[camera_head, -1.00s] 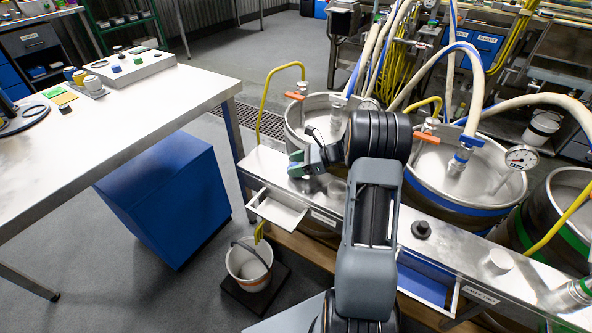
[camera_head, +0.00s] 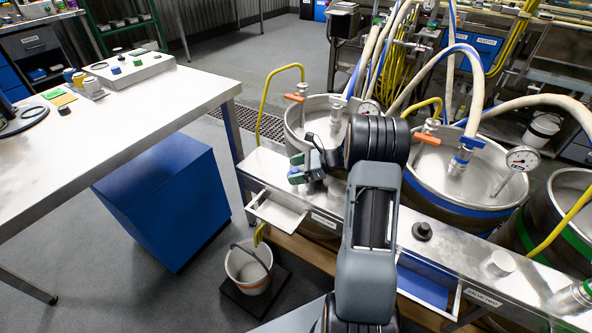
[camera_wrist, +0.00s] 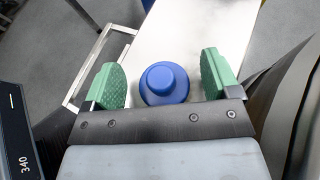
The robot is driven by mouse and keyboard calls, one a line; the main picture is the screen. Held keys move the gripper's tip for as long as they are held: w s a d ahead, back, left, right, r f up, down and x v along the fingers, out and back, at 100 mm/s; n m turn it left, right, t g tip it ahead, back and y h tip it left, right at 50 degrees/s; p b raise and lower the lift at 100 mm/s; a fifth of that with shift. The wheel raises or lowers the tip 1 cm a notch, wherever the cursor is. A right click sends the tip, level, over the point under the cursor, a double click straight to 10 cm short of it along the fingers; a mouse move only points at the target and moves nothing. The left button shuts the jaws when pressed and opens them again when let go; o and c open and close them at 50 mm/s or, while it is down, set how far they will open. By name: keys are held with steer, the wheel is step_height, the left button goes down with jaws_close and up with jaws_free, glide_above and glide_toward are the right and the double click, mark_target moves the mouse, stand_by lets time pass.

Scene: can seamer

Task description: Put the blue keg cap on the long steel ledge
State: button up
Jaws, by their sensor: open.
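The blue keg cap (camera_wrist: 164,83) shows in the wrist view between the two green finger pads of my gripper (camera_wrist: 160,82). A gap shows on each side of the cap, so the gripper is open around it. The cap appears to stand upright on the long steel ledge (camera_wrist: 185,30). In the head view my gripper (camera_head: 298,170) is over the left part of the ledge (camera_head: 452,262), and my arm hides part of the ledge there.
Steel kegs with hoses stand behind the ledge. A black knob-like piece (camera_head: 422,231) and a light round cap (camera_head: 501,263) stand on it further right. An open drawer (camera_head: 277,211) juts out in front. A white bucket (camera_head: 248,268) is on the floor.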

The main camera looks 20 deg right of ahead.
steer(key=shift+r, duration=0.2)
steer(key=p+v, duration=0.2)
steer(key=v, duration=0.8)
steer(key=shift+s+d+p, duration=0.2)
steer(key=shift+d+p, duration=0.1)
steer(key=shift+s+d+r, duration=0.15)
steer(key=shift+d+r, duration=0.05)
steer(key=shift+d, duration=0.05)
steer(key=shift+s+a+r, duration=0.1)
steer(key=shift+r, duration=0.1)
steer(key=s+a+r+n+g+h, duration=0.35)
steer(key=a+n, duration=0.25)
steer(key=a, duration=0.2)
steer(key=s+a+r+n+g+h, duration=0.2)
steer(key=s+a+n+h, duration=0.1)
steer(key=s+a+n, duration=0.3)
steer(key=s+a+r+n+t+h, duration=0.2)
steer(key=s+a+n+h, duration=0.3)
steer(key=s+n, duration=0.3)
steer(key=shift+s+a+n+h, duration=0.15)
steer(key=shift+s+n+h, duration=0.15)
steer(key=shift+n, duration=1.4)
steer(key=shift+w+r+t, duration=0.1)
steer(key=shift+t, duration=0.15)
